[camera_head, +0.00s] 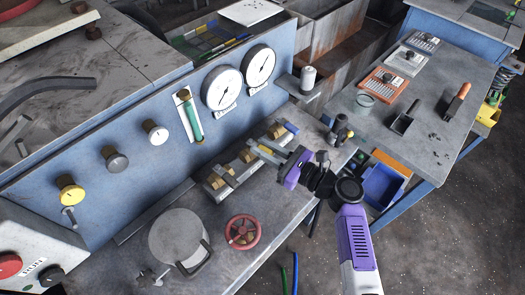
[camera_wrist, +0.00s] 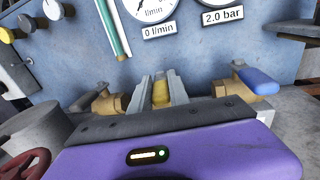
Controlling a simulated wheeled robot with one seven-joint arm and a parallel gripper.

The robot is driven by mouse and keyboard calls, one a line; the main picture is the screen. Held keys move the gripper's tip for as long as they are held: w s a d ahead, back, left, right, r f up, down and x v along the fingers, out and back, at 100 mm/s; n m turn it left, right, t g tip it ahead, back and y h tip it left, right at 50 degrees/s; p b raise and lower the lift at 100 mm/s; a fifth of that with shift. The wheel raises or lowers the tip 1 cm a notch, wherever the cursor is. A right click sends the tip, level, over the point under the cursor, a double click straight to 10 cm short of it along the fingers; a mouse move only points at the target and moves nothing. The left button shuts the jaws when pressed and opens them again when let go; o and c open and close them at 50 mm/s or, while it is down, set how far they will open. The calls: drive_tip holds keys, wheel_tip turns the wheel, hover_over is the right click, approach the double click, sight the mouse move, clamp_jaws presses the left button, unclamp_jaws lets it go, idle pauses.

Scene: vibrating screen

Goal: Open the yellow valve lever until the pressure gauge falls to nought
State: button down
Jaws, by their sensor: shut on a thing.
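The yellow valve lever (camera_wrist: 160,92) shows in the wrist view between the two grey fingers of my gripper (camera_wrist: 161,80), which is shut on it. In the head view my gripper (camera_head: 262,150) reaches in from the right over the row of brass valves (camera_head: 247,155); the lever is mostly hidden there. The pressure gauge (camera_head: 260,65) is the right-hand white dial on the blue panel. Its plate (camera_wrist: 222,16) reads 2.0 bar in the wrist view. The left dial (camera_head: 222,87) has a plate (camera_wrist: 146,30) reading 0 l/min.
A blue lever (camera_wrist: 258,80) on a brass valve stands close to the right of my fingers. A brass valve (camera_wrist: 105,105) is on the left. A red handwheel (camera_head: 242,232) and grey cylinder (camera_head: 180,238) stand on the bench. A side table (camera_head: 440,125) is on the right.

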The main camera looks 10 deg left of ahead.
drive_tip(key=n+g+b, duration=0.1)
drive_tip(key=w+n+g+y+b, duration=0.1)
drive_tip(key=g, duration=0.1)
drive_tip(key=shift+d+f, duration=0.15)
drive_tip(key=shift+n+g+y+b, duration=0.3)
drive_tip(key=shift+n+g, duration=0.1)
drive_tip(key=shift+g, duration=0.2)
drive_tip(key=c, duration=1.2)
unclamp_jaws()
drive_tip(key=shift+c, duration=0.2)
drive_tip(key=v, duration=0.8)
drive_tip(key=shift+b, duration=0.35)
